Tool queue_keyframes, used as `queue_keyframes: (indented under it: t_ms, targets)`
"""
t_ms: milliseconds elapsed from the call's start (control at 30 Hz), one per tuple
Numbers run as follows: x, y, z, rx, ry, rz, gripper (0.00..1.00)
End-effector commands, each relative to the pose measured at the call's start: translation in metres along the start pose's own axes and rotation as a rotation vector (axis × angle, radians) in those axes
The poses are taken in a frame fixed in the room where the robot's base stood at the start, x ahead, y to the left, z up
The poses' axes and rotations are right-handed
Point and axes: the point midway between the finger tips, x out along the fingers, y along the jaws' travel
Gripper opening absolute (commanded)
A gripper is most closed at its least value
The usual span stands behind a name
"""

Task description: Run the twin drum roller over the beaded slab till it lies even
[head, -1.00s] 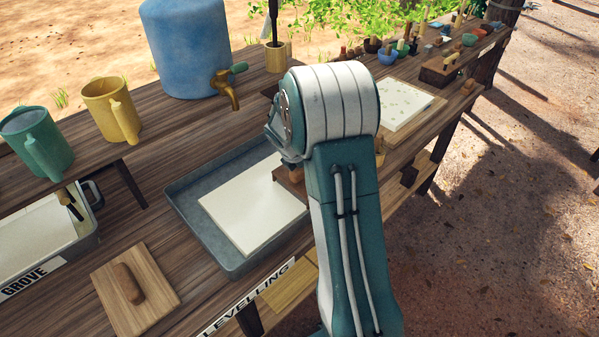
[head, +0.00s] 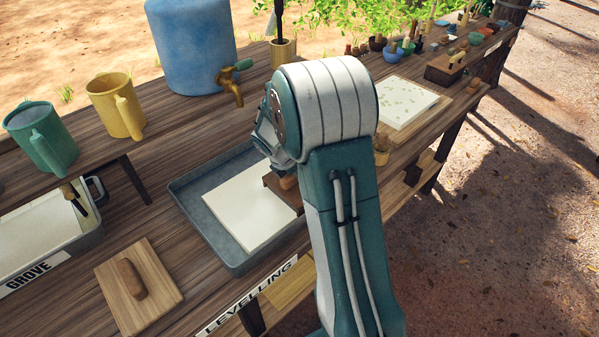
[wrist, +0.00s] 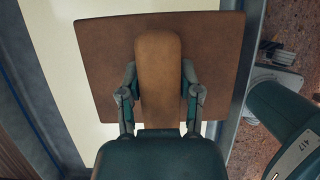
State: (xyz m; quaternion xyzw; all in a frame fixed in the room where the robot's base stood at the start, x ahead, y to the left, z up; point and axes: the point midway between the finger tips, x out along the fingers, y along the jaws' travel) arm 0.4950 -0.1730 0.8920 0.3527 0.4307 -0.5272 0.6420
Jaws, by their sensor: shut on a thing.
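My gripper (wrist: 159,78) is shut on the upright-seen wooden handle (wrist: 158,60) of a flat brown board tool (wrist: 105,65); it looks like a flat board, and no drums show. In the head view the tool (head: 272,184) is at the right part of a smooth cream slab (head: 240,215) in a grey metal tray (head: 188,213). The slab also shows in the wrist view (wrist: 65,50). Whether the board touches it I cannot tell. My arm hides the tray's right side. A speckled cream slab (head: 400,104) lies farther right.
A wooden board with a handle (head: 150,300) lies left of the tray. A blue barrel with a tap (head: 190,50), a yellow mug (head: 115,108) and a green mug (head: 42,138) stand behind. Small bowls and tools crowd the far right end.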

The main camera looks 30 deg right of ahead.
Motion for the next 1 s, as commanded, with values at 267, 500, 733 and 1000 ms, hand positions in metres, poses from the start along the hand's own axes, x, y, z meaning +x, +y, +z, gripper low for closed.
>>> queue_keyframes:
  t_ms: [267, 500, 733, 1000]
  targets:
    - [-0.008, 0.000, -0.022, -0.002, 0.000, 0.000, 0.07]
    - [-0.010, 0.000, -0.030, -0.001, 0.000, -0.001, 0.07]
    - [-0.018, 0.000, -0.046, -0.003, 0.000, -0.001, 0.07]
    - [-0.026, -0.001, -0.062, -0.002, 0.000, -0.001, 0.07]
